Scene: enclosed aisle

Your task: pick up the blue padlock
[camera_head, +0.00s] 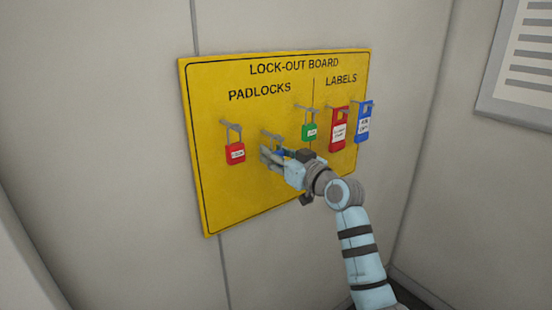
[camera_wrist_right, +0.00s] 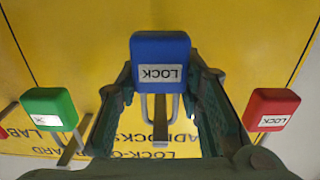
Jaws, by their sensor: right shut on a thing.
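The blue padlock (camera_wrist_right: 160,52) with a white LOCK label shows large in the wrist view, which sees the board upside down. My right gripper (camera_wrist_right: 162,80) has one finger on each side of it and is shut on it. The padlock's shackle and a grey peg (camera_wrist_right: 160,125) overlap below it there, and I cannot tell whether the shackle still hangs on the peg. In the head view my right gripper (camera_head: 277,156) is at the middle of the yellow board (camera_head: 240,195) and hides most of the padlock. My left gripper is not in view.
A red padlock (camera_head: 235,152) hangs to the left of my gripper and a green padlock (camera_head: 309,132) close by at the upper right. A red label (camera_head: 338,130) and a blue label (camera_head: 363,125) hang further right. The board's lower part is bare.

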